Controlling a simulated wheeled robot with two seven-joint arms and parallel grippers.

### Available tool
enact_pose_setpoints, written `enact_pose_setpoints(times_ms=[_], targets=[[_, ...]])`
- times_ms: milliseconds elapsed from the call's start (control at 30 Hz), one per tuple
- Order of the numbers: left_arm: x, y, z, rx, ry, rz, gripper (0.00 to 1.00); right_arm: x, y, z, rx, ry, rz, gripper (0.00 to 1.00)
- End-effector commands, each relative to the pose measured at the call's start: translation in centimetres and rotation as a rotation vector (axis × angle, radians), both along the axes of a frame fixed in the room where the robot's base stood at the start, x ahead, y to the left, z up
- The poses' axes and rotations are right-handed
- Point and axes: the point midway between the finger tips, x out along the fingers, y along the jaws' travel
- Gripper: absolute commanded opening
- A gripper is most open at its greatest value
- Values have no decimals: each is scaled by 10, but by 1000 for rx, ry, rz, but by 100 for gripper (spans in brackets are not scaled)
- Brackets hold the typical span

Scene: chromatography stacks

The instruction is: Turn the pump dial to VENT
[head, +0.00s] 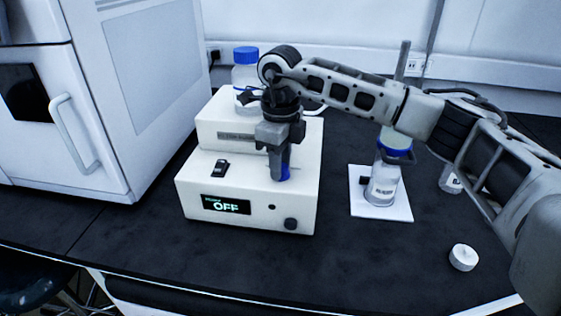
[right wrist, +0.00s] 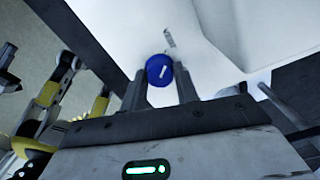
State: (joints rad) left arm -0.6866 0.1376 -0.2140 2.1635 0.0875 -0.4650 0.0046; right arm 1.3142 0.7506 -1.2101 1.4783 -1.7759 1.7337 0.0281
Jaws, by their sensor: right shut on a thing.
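The pump (head: 190,188) is a white stepped box on the dark bench, and its front display (head: 226,204) reads OFF. The blue pump dial (head: 284,174) sits on the lower top face, mostly hidden by my right gripper (head: 279,168), which points down on it from above. In the right wrist view the blue dial (right wrist: 159,69) with a white pointer line lies between the two fingertips of my right gripper (right wrist: 160,85), which is shut on it. A small label (right wrist: 169,37) shows on the white face near the dial; I cannot read it. My left gripper is not in view.
A white cap (head: 463,257) lies at front right. A large white instrument (head: 150,90) stands left.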

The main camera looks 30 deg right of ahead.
Motion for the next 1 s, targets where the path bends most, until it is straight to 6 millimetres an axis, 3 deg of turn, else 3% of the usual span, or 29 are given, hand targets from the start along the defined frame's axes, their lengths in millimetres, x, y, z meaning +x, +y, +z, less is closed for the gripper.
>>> enact_pose_setpoints(times_ms=[767,800,833,1000], targets=[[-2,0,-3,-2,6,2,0,1,0,2,0,-4,98,8],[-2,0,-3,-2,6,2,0,1,0,2,0,-4,98,41],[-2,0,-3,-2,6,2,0,1,0,2,0,-4,97,50],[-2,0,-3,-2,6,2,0,0,0,1,1,-2,96,52]])
